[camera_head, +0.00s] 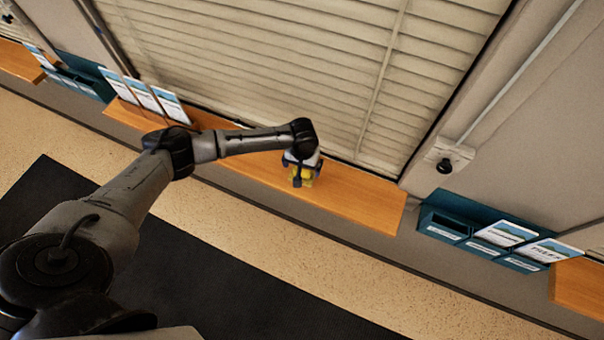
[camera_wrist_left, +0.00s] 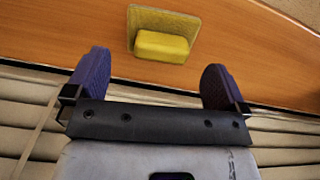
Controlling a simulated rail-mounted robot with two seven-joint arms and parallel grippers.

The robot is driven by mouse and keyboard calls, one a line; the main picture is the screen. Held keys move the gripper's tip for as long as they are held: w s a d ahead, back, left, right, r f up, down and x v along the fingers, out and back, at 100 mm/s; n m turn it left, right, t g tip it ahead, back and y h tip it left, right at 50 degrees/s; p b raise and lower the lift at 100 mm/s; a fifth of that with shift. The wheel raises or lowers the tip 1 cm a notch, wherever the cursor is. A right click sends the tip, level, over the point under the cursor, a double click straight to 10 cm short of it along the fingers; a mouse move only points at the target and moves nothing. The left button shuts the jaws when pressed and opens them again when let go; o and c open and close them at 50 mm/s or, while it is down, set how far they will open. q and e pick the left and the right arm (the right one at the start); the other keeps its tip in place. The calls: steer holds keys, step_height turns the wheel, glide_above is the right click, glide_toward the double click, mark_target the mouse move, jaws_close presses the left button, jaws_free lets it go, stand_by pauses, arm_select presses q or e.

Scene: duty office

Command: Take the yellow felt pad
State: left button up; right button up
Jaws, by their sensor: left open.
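The yellow felt pad (camera_wrist_left: 162,46) lies on an orange wooden shelf (camera_head: 362,205). It is a yellow block in front of or on a flatter, duller yellow-brown piece (camera_wrist_left: 183,20). In the head view the yellow pad (camera_head: 306,173) shows partly beneath my left gripper (camera_head: 302,180), which hides some of it. In the left wrist view my left gripper (camera_wrist_left: 158,82) is open, with its two blue-purple fingers spread. The pad appears between and beyond the fingertips, and no finger touches it there. My right gripper is in neither view.
Closed blinds (camera_head: 270,60) stand behind the shelf. Brochures (camera_head: 145,95) stand at the shelf's left end. A teal wall rack (camera_head: 480,230) holds leaflets at the right, below a black knob-like fitting (camera_head: 446,165). The shelf right of the gripper is bare.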

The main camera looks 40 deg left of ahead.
mark_target(302, 173)
arm_select(q)
steer(key=shift+a+f+p, duration=0.1)
steer(key=shift+f+p, duration=0.4)
steer(key=shift+f, duration=2.5)
steer(key=shift+c, duration=0.5)
steer(key=c, duration=0.5)
steer(key=shift+r, duration=0.1)
steer(key=shift+c, duration=0.2)
